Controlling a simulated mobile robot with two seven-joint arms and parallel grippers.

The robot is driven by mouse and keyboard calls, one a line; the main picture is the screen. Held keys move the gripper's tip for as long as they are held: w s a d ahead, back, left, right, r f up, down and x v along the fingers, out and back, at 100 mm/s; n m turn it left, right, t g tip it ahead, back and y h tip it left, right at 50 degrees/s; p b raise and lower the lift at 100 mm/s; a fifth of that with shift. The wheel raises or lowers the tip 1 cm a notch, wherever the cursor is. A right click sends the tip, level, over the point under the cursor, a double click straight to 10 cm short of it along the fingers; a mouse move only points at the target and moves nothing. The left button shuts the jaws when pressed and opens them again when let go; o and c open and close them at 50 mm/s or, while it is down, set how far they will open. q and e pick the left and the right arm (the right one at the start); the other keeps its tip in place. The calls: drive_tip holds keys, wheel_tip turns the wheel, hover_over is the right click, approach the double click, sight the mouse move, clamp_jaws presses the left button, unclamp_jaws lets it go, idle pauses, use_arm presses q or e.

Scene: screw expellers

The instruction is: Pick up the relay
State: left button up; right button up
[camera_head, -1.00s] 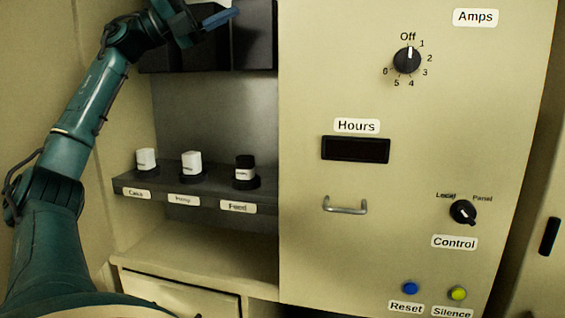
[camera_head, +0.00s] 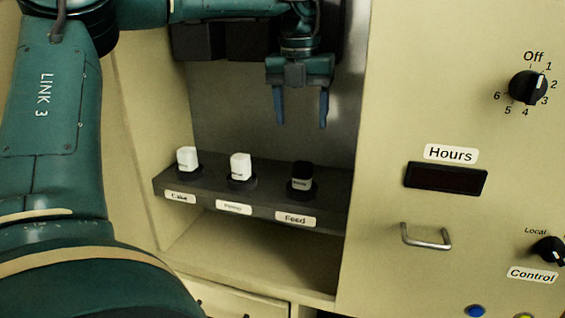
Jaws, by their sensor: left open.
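Three relays stand upright in round dark sockets on a dark shelf (camera_head: 255,205) inside the cabinet recess. A white relay (camera_head: 187,158) is over the label "Cake". A second white relay (camera_head: 240,165) is over the middle label, which is hard to read. A black relay (camera_head: 302,175) with a pale band is over the label "Feed". My left gripper (camera_head: 301,122) points down with its two blue fingers apart and empty. It hangs above the black relay and does not touch it. My right gripper is not in view.
A cream panel stands right of the recess, with a metal handle (camera_head: 426,237), an hours display (camera_head: 446,179) and a rotary knob (camera_head: 527,87). Dark boxes (camera_head: 199,41) hang at the back above the shelf. A drawer (camera_head: 235,301) is below.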

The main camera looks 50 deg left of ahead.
sight(303, 165)
use_arm(q)
drive_tip(key=f, duration=0.7)
drive_tip(key=shift+w+a, duration=0.1)
drive_tip(key=shift+w, duration=0.25)
drive_tip(key=shift+w+a+f+p, duration=0.1)
drive_tip(key=shift+w+f+p, duration=0.05)
drive_tip(key=shift+f, duration=0.9)
drive_tip(key=shift+w+f+p, duration=0.15)
drive_tip(key=shift+f+p, duration=0.05)
drive_tip(key=shift+f, duration=0.8)
drive_tip(key=shift+w+a+f+p, duration=0.1)
drive_tip(key=shift+w+f+p, duration=0.05)
drive_tip(key=shift+f, duration=0.9)
drive_tip(key=c, duration=1.1)
